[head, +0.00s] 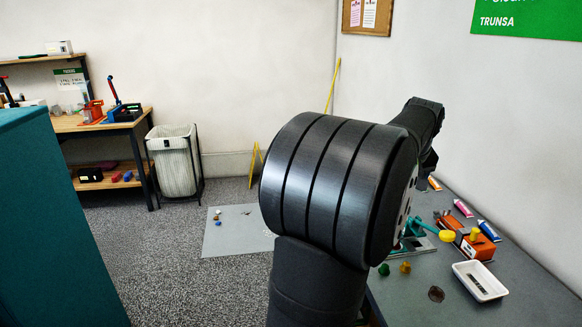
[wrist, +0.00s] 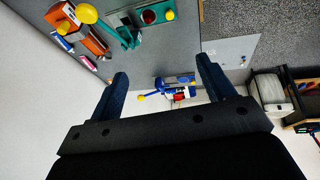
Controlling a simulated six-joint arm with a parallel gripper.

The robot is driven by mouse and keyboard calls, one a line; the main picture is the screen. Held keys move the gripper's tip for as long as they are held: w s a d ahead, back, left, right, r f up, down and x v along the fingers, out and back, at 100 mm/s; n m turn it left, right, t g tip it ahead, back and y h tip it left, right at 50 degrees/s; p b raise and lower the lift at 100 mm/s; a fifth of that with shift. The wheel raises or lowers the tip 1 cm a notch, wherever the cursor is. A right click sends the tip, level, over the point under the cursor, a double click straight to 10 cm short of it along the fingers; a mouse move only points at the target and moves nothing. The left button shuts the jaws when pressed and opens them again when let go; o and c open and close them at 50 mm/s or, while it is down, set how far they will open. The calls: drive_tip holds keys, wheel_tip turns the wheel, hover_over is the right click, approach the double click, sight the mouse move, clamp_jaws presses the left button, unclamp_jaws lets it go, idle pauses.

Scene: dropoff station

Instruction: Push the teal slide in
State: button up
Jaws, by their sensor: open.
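A teal device (wrist: 124,33) with a long teal bar and a yellow ball knob (wrist: 86,13) stands on the grey table at the top of the wrist view. In the head view the teal bar (head: 423,227) shows right of my arm, with its yellow knob (head: 446,236) toward the right; my arm hides part of the device. I cannot tell how far the slide sticks out. My gripper (wrist: 162,66) is open and empty, its two dark fingers wide apart, and the teal device is beyond them, apart from both.
An orange device (head: 478,246) with a yellow knob stands right of the teal one. A blue device (wrist: 178,90) with a yellow knob shows between my fingers. A white tray (head: 480,281), several tubes (head: 463,208) and small knobs (head: 405,267) lie on the table.

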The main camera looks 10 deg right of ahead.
drive_tip(key=shift+w+f, duration=0.1)
drive_tip(key=shift+f, duration=0.05)
drive_tip(key=c, duration=0.6)
drive_tip(key=shift+o, duration=0.2)
drive_tip(key=w+f+m, duration=0.3)
drive_tip(key=f, duration=0.6)
drive_tip(key=w+d+f+m, duration=0.1)
drive_tip(key=w+f, duration=0.3)
drive_tip(key=f, duration=0.5)
drive_tip(key=w+d+f+m+g+h, duration=0.1)
drive_tip(key=w+f+m, duration=0.2)
drive_tip(key=f, duration=0.5)
drive_tip(key=shift+w+f+m, duration=0.4)
drive_tip(key=shift+m, duration=0.4)
